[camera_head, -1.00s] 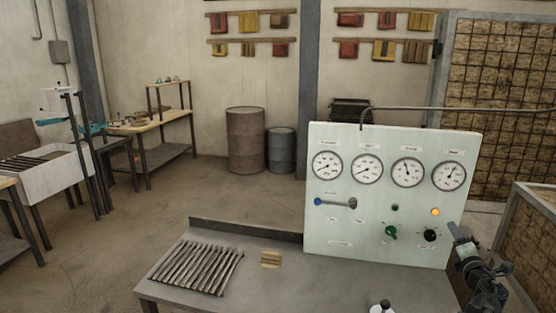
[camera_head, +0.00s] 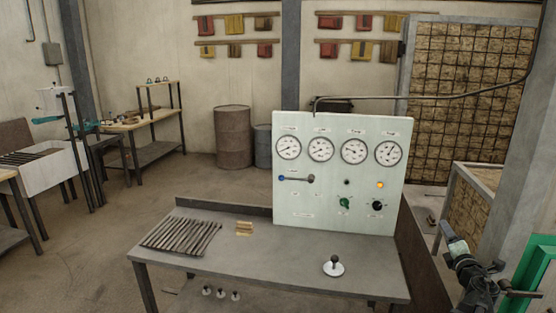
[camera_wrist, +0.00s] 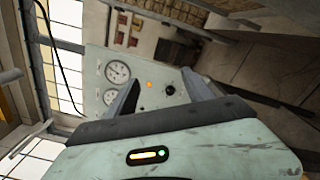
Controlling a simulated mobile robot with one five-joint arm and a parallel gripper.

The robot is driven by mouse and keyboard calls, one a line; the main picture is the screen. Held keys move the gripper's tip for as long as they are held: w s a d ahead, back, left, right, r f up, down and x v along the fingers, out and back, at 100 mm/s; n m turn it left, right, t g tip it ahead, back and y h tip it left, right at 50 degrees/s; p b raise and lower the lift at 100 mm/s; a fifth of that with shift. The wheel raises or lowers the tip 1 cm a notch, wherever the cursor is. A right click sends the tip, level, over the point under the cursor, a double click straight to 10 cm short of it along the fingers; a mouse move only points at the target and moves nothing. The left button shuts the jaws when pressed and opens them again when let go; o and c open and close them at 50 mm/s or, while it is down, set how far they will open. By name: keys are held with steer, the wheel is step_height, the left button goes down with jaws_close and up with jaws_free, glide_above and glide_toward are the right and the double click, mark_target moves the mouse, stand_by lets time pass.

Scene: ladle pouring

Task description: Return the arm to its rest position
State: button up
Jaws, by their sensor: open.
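My gripper (camera_wrist: 163,88) shows in the wrist view with its two dark fingers spread apart. Nothing is between them. The control panel (camera_wrist: 97,62) stands beyond the fingers, tilted in that view. In the head view my dark arm (camera_head: 474,272) is at the lower right, apart from the pale green control panel (camera_head: 338,208) and to the right of the bench.
The grey bench (camera_head: 270,265) carries a row of metal bars (camera_head: 181,237), small brass-coloured blocks (camera_head: 244,229) and a black-knobbed lever on a white base (camera_head: 333,267). A green frame (camera_head: 540,262) and a grey post (camera_head: 525,150) stand at the right. Floor is open at left.

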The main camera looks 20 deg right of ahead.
steer(key=w+a+f+m+t+y+b, duration=0.1)
steer(key=w+a+f+y+b, duration=0.15)
steer(key=w+a, duration=1)
steer(key=w+a+f+m+t+y+b, duration=0.1)
steer(key=w+a+f+b, duration=0.2)
steer(key=w+a, duration=1)
steer(key=w+a+f+m+t+y+b, duration=0.1)
steer(key=w+a+f+y+b, duration=0.15)
steer(key=w+a, duration=1.1)
steer(key=s+a+f+m+g+b, duration=0.1)
steer(key=s+a+f+m+g, duration=0.3)
steer(key=a+f, duration=0.4)
steer(key=s+a+f+m+g+b, duration=0.1)
steer(key=s+a+f+m+g, duration=0.25)
steer(key=a+f, duration=0.45)
steer(key=s+a+f+m+g+y, duration=0.35)
steer(key=s+a+f+g, duration=0.35)
steer(key=s, duration=0.4)
steer(key=s+a+f+m+g+y+p, duration=0.1)
steer(key=s+a+f+m+g, duration=0.2)
steer(key=s, duration=0.6)
step_height(320, 180, up, 14)
steer(key=p, duration=1.2)
steer(key=shift+w+a+p, duration=0.15)
steer(key=shift+w+p, duration=0.2)
